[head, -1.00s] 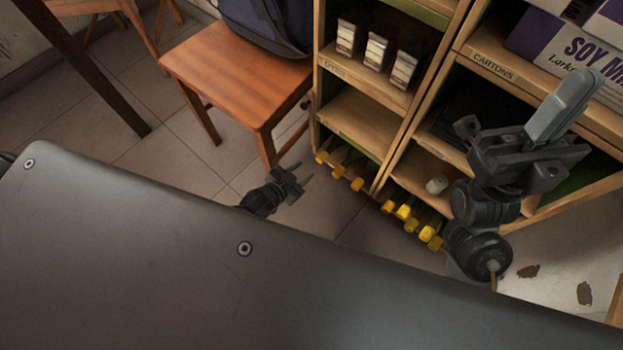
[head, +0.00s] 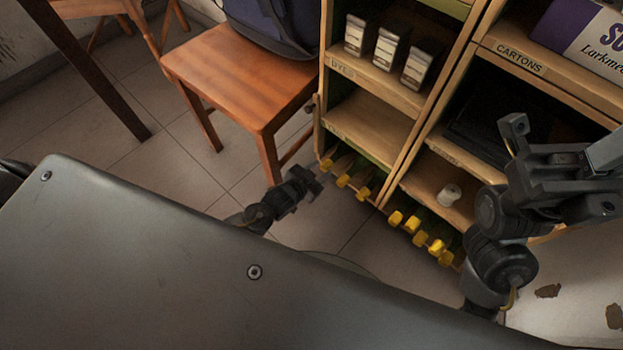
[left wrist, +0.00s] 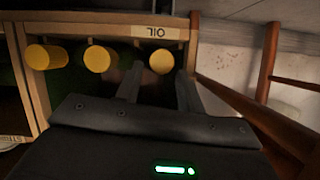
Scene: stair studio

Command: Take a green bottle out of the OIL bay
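The OIL label (left wrist: 155,32) shows upside down on the shelf edge in the left wrist view. Three yellow caps stick out of the dark OIL bay: one at the left (left wrist: 46,57), one in the middle (left wrist: 97,59) and one at the right (left wrist: 162,61). The bottle bodies are mostly hidden in shadow. My left gripper (left wrist: 160,84) is open and empty, its fingers pointing at the right cap, which shows between the fingertips. In the head view my left gripper (head: 314,183) is just left of these caps (head: 343,181). My right arm (head: 560,180) is at the right; its fingers are unclear.
More yellow caps (head: 420,239) stick out of the neighbouring low bay. A white roll (head: 449,195) lies on the shelf above them. A wooden chair (head: 240,75) with a dark bag stands left of the shelf. The tiled floor (head: 330,225) is clear in front.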

